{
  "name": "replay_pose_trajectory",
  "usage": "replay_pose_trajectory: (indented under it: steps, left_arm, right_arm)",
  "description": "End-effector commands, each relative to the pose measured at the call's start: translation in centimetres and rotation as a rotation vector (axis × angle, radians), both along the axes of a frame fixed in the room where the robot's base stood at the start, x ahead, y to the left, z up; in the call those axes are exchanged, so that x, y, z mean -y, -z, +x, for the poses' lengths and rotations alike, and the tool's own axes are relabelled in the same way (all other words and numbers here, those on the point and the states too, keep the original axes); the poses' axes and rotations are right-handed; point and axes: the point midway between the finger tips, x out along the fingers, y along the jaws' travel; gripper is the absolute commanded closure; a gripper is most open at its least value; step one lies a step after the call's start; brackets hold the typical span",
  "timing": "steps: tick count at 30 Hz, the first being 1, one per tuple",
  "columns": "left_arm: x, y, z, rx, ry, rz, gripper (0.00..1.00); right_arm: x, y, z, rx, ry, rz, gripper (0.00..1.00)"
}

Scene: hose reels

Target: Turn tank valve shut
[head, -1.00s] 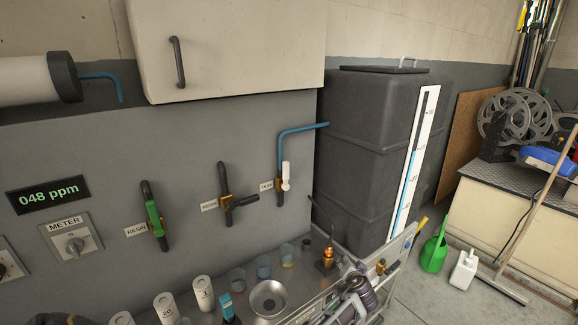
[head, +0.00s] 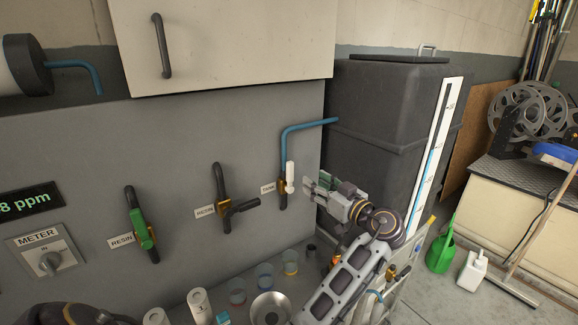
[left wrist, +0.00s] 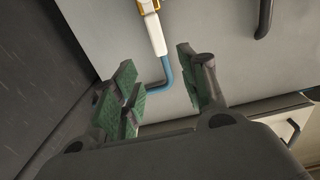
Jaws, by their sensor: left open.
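The tank valve has a white lever (head: 290,177) that stands upright beside its brass body (head: 283,195), under a blue pipe and next to a "TANK" label (head: 268,189). My left gripper (head: 310,190) is open and empty, just right of the lever and apart from it in the head view. In the left wrist view the white lever (left wrist: 155,34) shows beyond the gap between the open green-padded fingers (left wrist: 160,85), with the brass body (left wrist: 147,6) at the top edge. My right gripper is not in view.
The black tank (head: 380,120) with its white level gauge (head: 432,150) stands close behind my left gripper. Two resin valves, one green-handled (head: 140,228) and one black-handled (head: 240,206), are to the left. Cups and a metal bowl (head: 270,308) stand on the bench below.

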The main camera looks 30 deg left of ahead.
Motion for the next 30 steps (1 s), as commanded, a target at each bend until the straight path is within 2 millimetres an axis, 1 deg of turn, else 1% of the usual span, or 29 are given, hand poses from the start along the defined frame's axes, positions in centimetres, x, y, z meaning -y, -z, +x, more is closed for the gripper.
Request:
replay_pose_trajectory:
  steps: [8, 12, 16, 20, 24, 30]
  left_arm:
    - [0.0, 0.0, 0.0, 0.0, 0.0, 0.0, 0.57]
    - [-0.2, 0.0, 0.1, -0.001, 0.001, 0.0, 0.57]
    - [-0.7, 0.0, 0.3, -0.001, 0.001, -0.001, 0.57]
    - [-1.7, -0.1, 0.7, -0.002, 0.0, 0.001, 0.57]
    - [-3.2, -0.1, 1.4, -0.003, 0.0, 0.001, 0.57]
    - [-5.7, -0.1, 2.4, -0.003, 0.0, 0.001, 0.57]
  right_arm:
    - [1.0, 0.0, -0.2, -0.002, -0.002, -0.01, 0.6]
    - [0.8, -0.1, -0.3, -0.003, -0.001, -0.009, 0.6]
    - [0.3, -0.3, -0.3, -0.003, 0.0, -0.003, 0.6]
    - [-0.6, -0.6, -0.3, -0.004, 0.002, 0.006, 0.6]
    - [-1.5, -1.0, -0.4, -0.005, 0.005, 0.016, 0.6]
    - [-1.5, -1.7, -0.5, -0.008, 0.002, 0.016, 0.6]
